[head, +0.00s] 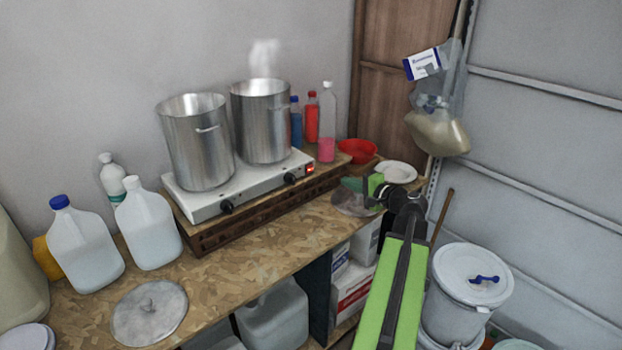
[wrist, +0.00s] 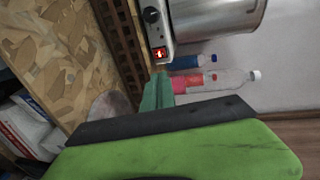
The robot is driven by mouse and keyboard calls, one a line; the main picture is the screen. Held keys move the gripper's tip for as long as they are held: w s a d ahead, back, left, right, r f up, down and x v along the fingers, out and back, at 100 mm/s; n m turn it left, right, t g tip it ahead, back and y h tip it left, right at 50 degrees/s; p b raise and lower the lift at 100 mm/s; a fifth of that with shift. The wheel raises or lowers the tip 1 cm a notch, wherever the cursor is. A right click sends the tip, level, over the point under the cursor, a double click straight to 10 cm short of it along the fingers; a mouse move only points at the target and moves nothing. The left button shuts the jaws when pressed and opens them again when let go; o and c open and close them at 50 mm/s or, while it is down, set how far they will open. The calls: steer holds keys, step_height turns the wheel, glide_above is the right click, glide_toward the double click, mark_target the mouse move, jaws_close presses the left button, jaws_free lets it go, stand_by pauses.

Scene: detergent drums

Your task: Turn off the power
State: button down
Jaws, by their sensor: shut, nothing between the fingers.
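A white two-burner hot plate (head: 240,187) stands on a wooden riser on the workbench. Its power switch (head: 310,168) glows red at the right end of the front panel, beside a black knob (head: 291,178). In the wrist view the lit switch (wrist: 160,53) shows clearly on the panel, beyond the fingertips. My gripper (head: 352,184) is to the right of the switch in the head view, apart from it. Its teal fingers (wrist: 157,92) are shut and empty, pointing towards the panel end with the switch. Nothing hides the switch.
Two metal pots (head: 198,142) stand on the burners; steam rises above the right one (head: 263,122). Bottles (head: 327,125), a red bowl (head: 357,151) and a white dish (head: 396,172) are behind and right. Jugs (head: 149,224) and a metal lid (head: 149,311) occupy the bench's left.

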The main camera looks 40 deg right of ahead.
steer(key=f, duration=0.1)
steer(key=b, duration=0.2)
glide_toward(311, 168)
steer(key=x, duration=0.5)
steer(key=shift+w+f, duration=0.1)
steer(key=shift+f, duration=0.1)
steer(key=shift+w, duration=0.65)
